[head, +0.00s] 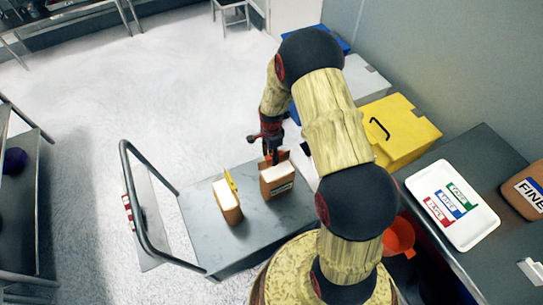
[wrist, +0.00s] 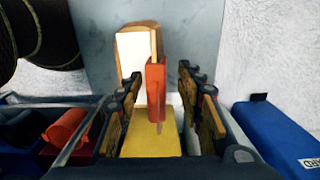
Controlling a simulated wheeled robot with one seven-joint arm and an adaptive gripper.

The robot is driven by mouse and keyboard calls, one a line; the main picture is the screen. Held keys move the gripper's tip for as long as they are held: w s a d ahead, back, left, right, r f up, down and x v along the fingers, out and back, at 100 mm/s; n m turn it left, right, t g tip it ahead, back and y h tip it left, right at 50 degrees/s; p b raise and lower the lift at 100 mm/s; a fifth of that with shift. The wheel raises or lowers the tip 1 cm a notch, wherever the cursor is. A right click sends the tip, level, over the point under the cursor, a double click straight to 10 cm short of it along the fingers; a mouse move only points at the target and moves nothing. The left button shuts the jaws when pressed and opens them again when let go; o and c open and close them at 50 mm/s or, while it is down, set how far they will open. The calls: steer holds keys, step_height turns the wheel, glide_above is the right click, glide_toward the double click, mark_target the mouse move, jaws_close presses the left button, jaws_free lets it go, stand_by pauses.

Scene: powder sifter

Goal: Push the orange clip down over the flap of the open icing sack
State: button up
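The open icing sack (head: 279,183) stands upright on the metal cart, a tan sack with a white top. Its flap rises along one side of the top; the sack also shows in the wrist view (wrist: 134,52). The orange clip (wrist: 156,83) stands at the near end of the flap, between my fingers. How far down it sits over the flap I cannot tell. My gripper (head: 272,157) is over the sack. In the wrist view its fingers (wrist: 160,90) are open, with a visible gap on the clip's right side.
A second sack (head: 227,208) with a yellow clip (head: 230,181) stands to the left on the cart (head: 246,243). A white labelled tray (head: 466,228) is on the counter. The cart's front is clear.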

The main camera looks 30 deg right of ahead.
steer(key=shift+r, duration=0.1)
step_height(320, 180, up, 12)
stand_by(0.6)
steer(key=shift+s+n, duration=0.1)
steer(key=shift+n, duration=0.6)
steer(key=s+a+r+n+t, duration=0.2)
steer(key=s+r+n, duration=0.3)
steer(key=s+r, duration=0.3)
steer(key=s+a+r+n+t, duration=0.1)
steer(key=s+a+r+n, duration=0.3)
steer(key=r, duration=0.8)
steer(key=s+a+r+n+t, duration=0.2)
steer(key=s+a+r+n, duration=0.1)
steer(key=s+r+n, duration=0.4)
steer(key=s+r, duration=0.3)
steer(key=s, duration=0.2)
steer(key=shift+a+n+t, duration=0.3)
steer(key=shift+a, duration=0.05)
